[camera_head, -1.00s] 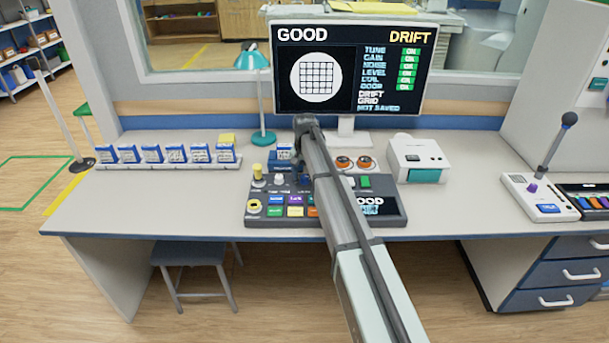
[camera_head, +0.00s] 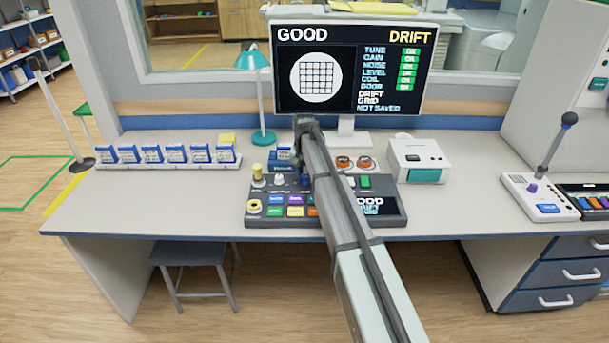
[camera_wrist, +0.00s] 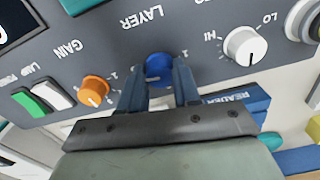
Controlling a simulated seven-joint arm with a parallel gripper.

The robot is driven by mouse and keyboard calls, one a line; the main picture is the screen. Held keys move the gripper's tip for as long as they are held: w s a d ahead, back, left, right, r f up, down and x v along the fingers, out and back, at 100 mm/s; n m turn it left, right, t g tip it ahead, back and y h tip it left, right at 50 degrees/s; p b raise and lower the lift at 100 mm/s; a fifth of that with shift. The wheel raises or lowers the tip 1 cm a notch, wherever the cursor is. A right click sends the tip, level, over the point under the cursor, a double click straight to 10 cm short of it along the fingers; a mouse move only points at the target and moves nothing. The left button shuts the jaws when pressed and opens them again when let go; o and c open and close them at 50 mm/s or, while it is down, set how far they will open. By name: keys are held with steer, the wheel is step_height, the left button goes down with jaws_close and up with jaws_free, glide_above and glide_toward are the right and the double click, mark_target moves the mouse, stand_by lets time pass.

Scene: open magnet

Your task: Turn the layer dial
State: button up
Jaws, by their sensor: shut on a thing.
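The layer dial (camera_wrist: 158,68) is a blue knob under the word LAYER on the dark grey panel in the wrist view. My gripper (camera_wrist: 158,82) is shut on it, with one blue-grey finger on each side. In the head view the control panel (camera_head: 270,222) lies on the desk below the monitor, and my arm covers part of it.
An orange gain knob (camera_wrist: 95,90) and a white HI/LO knob (camera_wrist: 244,46) flank the dial. A blue reader block (camera_wrist: 232,103) stands close by. The monitor (camera_head: 347,65) shows GOOD and DRIFT.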

mark_target(304, 176)
steer(key=n, duration=0.9)
steer(key=shift+n, duration=0.3)
stand_by(0.4)
steer(key=o, duration=1.1)
step_height(304, 176, up, 14)
steer(key=shift+f, duration=0.1)
